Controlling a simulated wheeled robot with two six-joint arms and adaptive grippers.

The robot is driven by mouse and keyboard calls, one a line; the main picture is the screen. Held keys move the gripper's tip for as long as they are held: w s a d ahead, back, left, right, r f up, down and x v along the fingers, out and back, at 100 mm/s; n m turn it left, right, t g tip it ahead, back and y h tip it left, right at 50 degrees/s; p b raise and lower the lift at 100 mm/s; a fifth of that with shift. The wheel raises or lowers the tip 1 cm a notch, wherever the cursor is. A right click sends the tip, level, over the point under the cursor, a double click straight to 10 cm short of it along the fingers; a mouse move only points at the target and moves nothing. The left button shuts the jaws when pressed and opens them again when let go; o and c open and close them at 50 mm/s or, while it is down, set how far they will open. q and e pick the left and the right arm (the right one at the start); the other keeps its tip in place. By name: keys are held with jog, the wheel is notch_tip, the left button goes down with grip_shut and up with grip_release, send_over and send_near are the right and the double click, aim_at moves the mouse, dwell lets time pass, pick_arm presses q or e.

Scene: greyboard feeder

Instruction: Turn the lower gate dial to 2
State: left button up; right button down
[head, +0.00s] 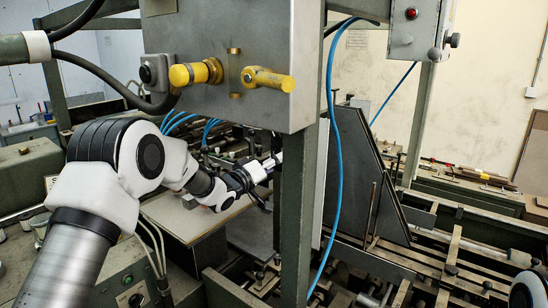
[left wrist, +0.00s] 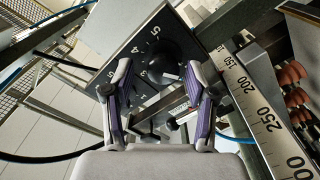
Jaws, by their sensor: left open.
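In the left wrist view a black round dial (left wrist: 161,60) sits on a dark plate (left wrist: 130,38) with white numerals beside it, a 5 among them. The setting of the dial cannot be read clearly. My left gripper (left wrist: 155,92) is open and empty. Its two purple-lined fingers stand to either side of the dial's near part, and touching cannot be made out. In the head view my left gripper (head: 262,176) reaches behind the green post, and the dial is hidden there. My right gripper is in neither view.
A green upright post (head: 292,215) stands just right of my left gripper. A grey box (head: 235,60) with yellow knobs (head: 268,80) hangs above my arm. A blue hose (head: 331,170) hangs beside the post. A white ruler (left wrist: 255,110) runs along the right in the left wrist view.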

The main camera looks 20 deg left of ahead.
pick_arm(q)
jog(key=shift+w+d+f, duration=0.15)
jog(key=shift+w+f, duration=0.2)
jog(key=shift+w, duration=0.4)
jog(key=shift+s+r, duration=0.1)
jog(key=shift+s, duration=0.1)
jog(key=shift+s+a+r, duration=0.2)
jog(key=shift+s+a, duration=0.05)
jog(key=c, duration=0.5)
jog(key=shift+s, duration=0.15)
grip_shut()
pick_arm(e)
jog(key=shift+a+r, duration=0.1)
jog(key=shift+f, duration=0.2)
